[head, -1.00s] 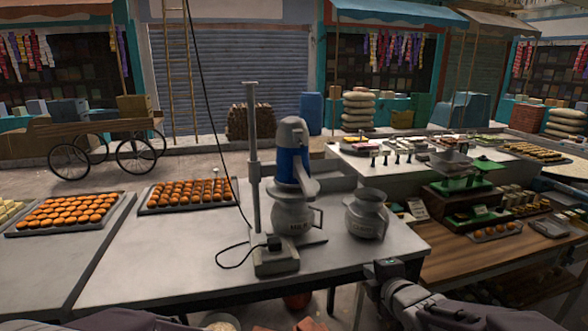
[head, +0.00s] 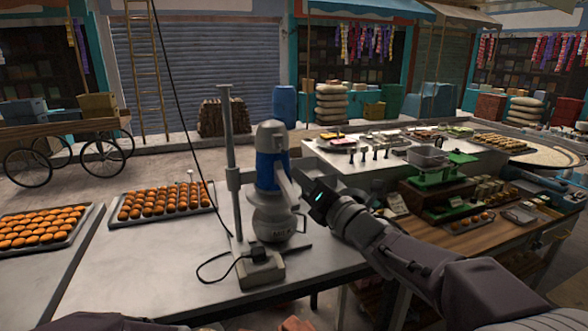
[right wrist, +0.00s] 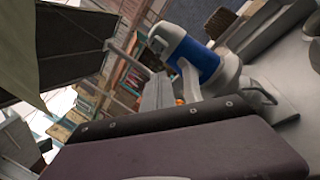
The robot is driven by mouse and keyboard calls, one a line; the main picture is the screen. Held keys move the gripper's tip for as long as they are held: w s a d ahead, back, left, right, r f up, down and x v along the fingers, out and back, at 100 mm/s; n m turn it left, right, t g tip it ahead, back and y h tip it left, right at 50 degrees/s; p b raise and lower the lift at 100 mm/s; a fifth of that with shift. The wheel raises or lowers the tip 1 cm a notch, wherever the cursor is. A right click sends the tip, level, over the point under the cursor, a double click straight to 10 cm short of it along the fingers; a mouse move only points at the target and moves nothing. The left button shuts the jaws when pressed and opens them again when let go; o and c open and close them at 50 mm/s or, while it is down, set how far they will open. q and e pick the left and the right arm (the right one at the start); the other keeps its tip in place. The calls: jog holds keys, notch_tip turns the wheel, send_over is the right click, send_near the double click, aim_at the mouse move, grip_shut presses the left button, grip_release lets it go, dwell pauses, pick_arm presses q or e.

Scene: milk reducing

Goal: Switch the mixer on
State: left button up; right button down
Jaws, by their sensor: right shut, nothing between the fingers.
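The mixer (head: 271,170) is a grey motor head with a blue band, mounted beside a tall grey post (head: 230,150) on the steel table. Below it stands a grey jug (head: 273,220) marked MILK. A grey switch box with a plug (head: 259,268) sits at the foot of the post. The mixer also shows tilted in the right wrist view (right wrist: 205,60). My right gripper (head: 307,184) is shut and empty, just right of the mixer head and above the jug's handle side. Its fingertips are hard to make out. My left gripper is not in view.
Trays of orange sweets (head: 165,201) lie on the table to the left. A black cable hangs down to the post. A counter with a green scale (head: 440,168) stands at right. The second jug is hidden behind my right arm.

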aim_at(281, 148)
jog(key=p+x, duration=0.2)
jog(key=x, duration=0.4)
jog(key=shift+w+a+r+p, duration=0.15)
jog(key=shift+w+r+p, duration=0.05)
jog(key=shift+w+p, duration=0.2)
jog(key=shift+w+a+f, duration=0.1)
jog(key=shift+w+a, duration=0.35)
jog(key=shift+w, duration=0.2)
jog(key=shift+p, duration=0.3)
